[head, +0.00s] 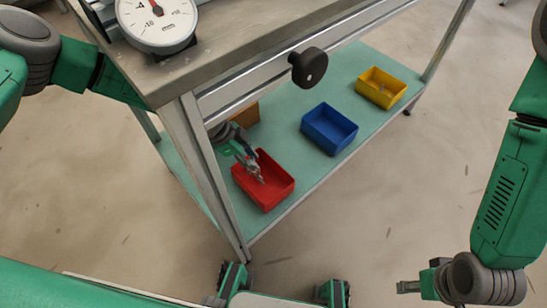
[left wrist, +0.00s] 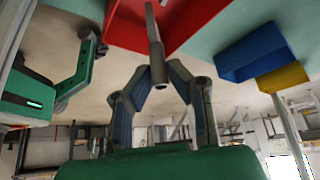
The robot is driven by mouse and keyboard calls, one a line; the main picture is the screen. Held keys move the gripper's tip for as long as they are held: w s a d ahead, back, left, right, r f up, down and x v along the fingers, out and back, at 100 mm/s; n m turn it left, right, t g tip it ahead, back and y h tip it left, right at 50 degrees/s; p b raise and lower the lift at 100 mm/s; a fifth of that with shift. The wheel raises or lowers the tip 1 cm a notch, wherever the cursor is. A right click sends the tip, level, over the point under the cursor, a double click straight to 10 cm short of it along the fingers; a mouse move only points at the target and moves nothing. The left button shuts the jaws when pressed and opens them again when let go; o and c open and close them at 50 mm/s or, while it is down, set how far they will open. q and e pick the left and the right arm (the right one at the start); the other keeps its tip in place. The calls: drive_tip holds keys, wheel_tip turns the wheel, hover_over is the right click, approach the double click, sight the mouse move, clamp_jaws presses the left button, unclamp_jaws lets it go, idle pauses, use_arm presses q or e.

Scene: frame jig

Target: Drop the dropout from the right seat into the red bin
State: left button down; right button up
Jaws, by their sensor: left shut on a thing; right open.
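The red bin (head: 282,194) stands on the green lower shelf of the bench. My left gripper (head: 257,174) reaches down beneath the bench top, over the bin. In the left wrist view my left gripper (left wrist: 157,78) is shut on a narrow grey metal piece, the dropout (left wrist: 154,35), with the red bin (left wrist: 195,18) behind it. Whether the piece touches the bin is not clear. My right gripper (head: 408,287) is at the lower right, away from the bench, open and empty. The right seat is not clearly in view.
On the shelf (head: 345,82) stand a blue bin (head: 330,129), a yellow bin (head: 381,88) with something small in it, and a partly hidden orange bin (head: 245,115). A dial gauge (head: 157,22) sits on the bench top. A black knob (head: 309,67) and bench leg (head: 215,175) are near my left arm.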

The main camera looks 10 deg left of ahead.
sight(257, 169)
use_arm(q)
drive_tip(key=shift+w+d+f, duration=0.1)
drive_tip(key=shift+d, duration=0.2)
drive_tip(key=shift+d+f+b, duration=0.4)
drive_tip(key=shift+f+b, duration=0.05)
drive_tip(key=shift+f, duration=0.05)
wheel_tip(257, 169, down, 4)
drive_tip(key=b, duration=0.2)
drive_tip(key=shift+b, duration=0.4)
drive_tip(key=shift+f+b, duration=0.3)
drive_tip(key=shift+f, duration=0.1)
use_arm(e)
drive_tip(key=f, duration=0.4)
drive_tip(key=shift+d, duration=0.4)
use_arm(q)
drive_tip(key=c, duration=1.4)
unclamp_jaws()
drive_tip(key=shift+d, duration=0.1)
drive_tip(key=shift+c, duration=0.2)
use_arm(e)
drive_tip(key=shift+d, duration=0.1)
use_arm(q)
drive_tip(key=shift+r, duration=0.1)
